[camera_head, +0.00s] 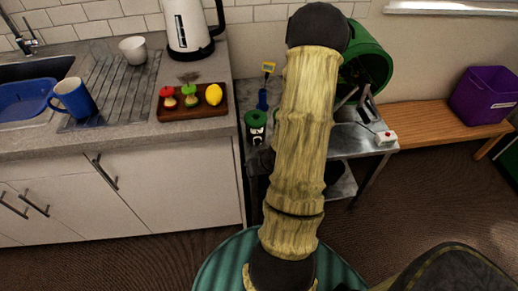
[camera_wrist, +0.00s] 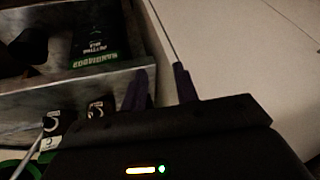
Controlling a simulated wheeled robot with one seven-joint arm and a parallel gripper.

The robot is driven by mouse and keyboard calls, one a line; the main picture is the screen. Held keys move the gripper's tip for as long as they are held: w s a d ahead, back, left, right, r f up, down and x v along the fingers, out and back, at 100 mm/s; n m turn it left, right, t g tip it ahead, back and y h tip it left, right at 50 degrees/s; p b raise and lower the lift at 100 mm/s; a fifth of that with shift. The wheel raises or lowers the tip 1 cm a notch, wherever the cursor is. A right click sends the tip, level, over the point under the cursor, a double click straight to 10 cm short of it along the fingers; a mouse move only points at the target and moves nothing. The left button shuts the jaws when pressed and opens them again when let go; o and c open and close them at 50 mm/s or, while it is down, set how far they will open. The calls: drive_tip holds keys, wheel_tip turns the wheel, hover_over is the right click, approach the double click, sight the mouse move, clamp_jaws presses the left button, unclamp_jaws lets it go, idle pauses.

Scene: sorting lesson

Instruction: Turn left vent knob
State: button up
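Two small dark knobs with pale markings show at the lower left of the wrist view: a left one (camera_wrist: 52,123) and a right one (camera_wrist: 97,108). Which way they are turned is too dim to read. In the head view a green and black container (camera_head: 256,122) with white marks stands on the metal table's left end; I cannot tell whether the knobs belong to it. My gripper's two dark fingers (camera_wrist: 160,88) stand apart with nothing between them, to the right of both knobs and not touching them. In the head view my arm hides the gripper.
A metal table (camera_head: 350,143) holds a large green drum (camera_head: 369,58) and a small white box with a red button (camera_head: 386,138). The kitchen cabinet (camera_head: 180,185) stands close on the left. A dark package with green print (camera_wrist: 95,35) lies on a shelf.

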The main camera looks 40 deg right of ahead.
drive_tip(key=s+a+r+n+g, duration=0.1)
drive_tip(key=a+r+n+g, duration=0.2)
drive_tip(key=a+r, duration=1.4)
drive_tip(key=shift+a+n, duration=0.3)
drive_tip(key=shift+a, duration=0.55)
drive_tip(key=shift+d, duration=0.2)
